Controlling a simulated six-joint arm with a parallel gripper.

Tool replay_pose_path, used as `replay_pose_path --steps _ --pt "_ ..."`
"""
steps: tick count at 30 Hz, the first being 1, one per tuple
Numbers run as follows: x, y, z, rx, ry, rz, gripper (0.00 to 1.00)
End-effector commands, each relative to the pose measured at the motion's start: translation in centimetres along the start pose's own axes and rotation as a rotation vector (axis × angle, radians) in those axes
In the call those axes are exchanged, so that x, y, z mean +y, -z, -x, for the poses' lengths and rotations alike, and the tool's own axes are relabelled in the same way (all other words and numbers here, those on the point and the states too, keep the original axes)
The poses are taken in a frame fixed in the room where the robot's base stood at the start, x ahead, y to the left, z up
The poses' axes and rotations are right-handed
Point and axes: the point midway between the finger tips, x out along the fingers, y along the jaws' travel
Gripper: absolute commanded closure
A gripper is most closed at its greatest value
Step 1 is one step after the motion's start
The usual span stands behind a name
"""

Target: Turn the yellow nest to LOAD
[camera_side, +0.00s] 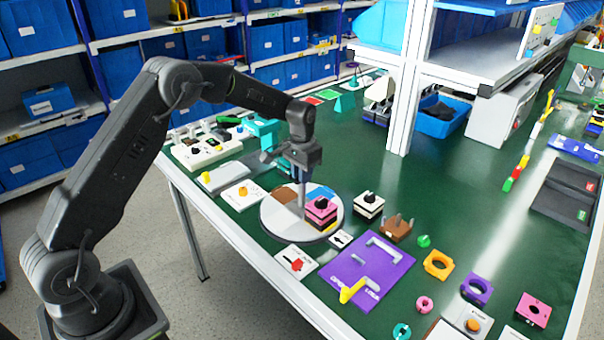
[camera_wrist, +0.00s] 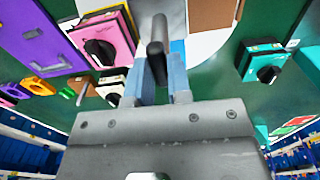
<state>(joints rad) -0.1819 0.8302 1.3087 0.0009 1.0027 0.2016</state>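A round pale turntable (camera_side: 274,216) lies on the green table, with a brown patch (camera_side: 285,194) and a blue patch (camera_side: 321,193). A small yellow patch (camera_side: 331,228) shows at its front right, mostly hidden by a pink and black block with a dark knob (camera_side: 321,210). My gripper (camera_side: 302,182) is over the disc, pointing down. A grey post (camera_side: 302,197) stands below it. In the wrist view the dark post (camera_wrist: 157,62) lies between my two blue fingers; I cannot tell whether they press on it. No LOAD label is readable.
A card with a red mark (camera_side: 297,262) lies in front of the disc, and a small arrow card (camera_side: 341,239) to its right. A white and black knob block (camera_side: 369,205), brown pronged block (camera_side: 396,228) and purple plate (camera_side: 372,262) stand right. A teal fixture (camera_side: 262,131) is behind.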

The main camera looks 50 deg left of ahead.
Motion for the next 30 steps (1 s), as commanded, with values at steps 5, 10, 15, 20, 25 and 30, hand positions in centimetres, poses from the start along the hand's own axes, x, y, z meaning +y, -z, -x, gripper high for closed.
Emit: replay_pose_path --steps 5,10,15,20,25,30 --pt "0.0 0.0 0.1 0.002 0.0 0.0 0.65" --pt "0.0 0.0 0.0 0.001 0.0 0.003 0.57" --pt "0.0 0.0 0.2 0.001 0.0 0.004 0.57" --pt "0.0 0.1 1.8 0.004 0.0 0.004 0.57" --pt "0.0 0.1 5.4 0.006 0.001 0.004 0.57" --pt "0.0 0.1 9.2 0.006 0.001 0.003 0.57"
